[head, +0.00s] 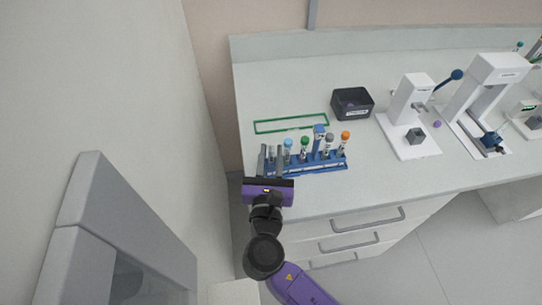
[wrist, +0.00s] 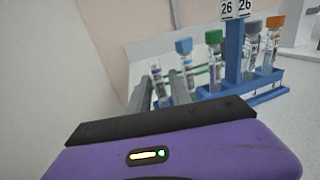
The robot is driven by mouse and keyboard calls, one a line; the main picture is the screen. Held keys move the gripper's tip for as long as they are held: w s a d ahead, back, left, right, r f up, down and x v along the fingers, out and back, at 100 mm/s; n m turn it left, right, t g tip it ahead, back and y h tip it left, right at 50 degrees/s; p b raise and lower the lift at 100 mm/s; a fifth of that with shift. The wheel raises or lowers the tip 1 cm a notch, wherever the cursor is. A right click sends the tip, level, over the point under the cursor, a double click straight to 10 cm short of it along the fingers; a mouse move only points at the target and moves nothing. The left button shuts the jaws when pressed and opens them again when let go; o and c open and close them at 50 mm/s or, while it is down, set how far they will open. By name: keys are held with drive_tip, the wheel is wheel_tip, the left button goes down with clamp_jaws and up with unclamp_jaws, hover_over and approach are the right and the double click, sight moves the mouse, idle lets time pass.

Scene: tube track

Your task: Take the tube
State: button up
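A blue rack (head: 325,166) stands near the front edge of the bench and holds several capped tubes. The leftmost tube (wrist: 159,82) shows in the wrist view between my fingers. To its right are tubes with a light blue cap (head: 288,143), a green cap (head: 304,141), a grey cap (head: 329,138) and an orange cap (head: 346,135). My gripper (head: 270,153) is open at the rack's left end, and its two fingers (wrist: 163,88) are apart with gaps beside the leftmost tube. Whether they reach around it is unclear. The tube's lower part is partly hidden.
The rack carries a blue post with a "26" label (wrist: 235,9). A green frame (head: 291,124) lies behind the rack. A black bin (head: 352,103) and white devices (head: 409,98) stand to the right. A wall is close on the left.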

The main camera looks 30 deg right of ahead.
drive_tip(key=shift+x, duration=1.3)
clamp_jaws()
wheel_tip(320, 180, up, 20)
drive_tip(key=p, duration=0.3)
drive_tip(key=shift+f, duration=0.1)
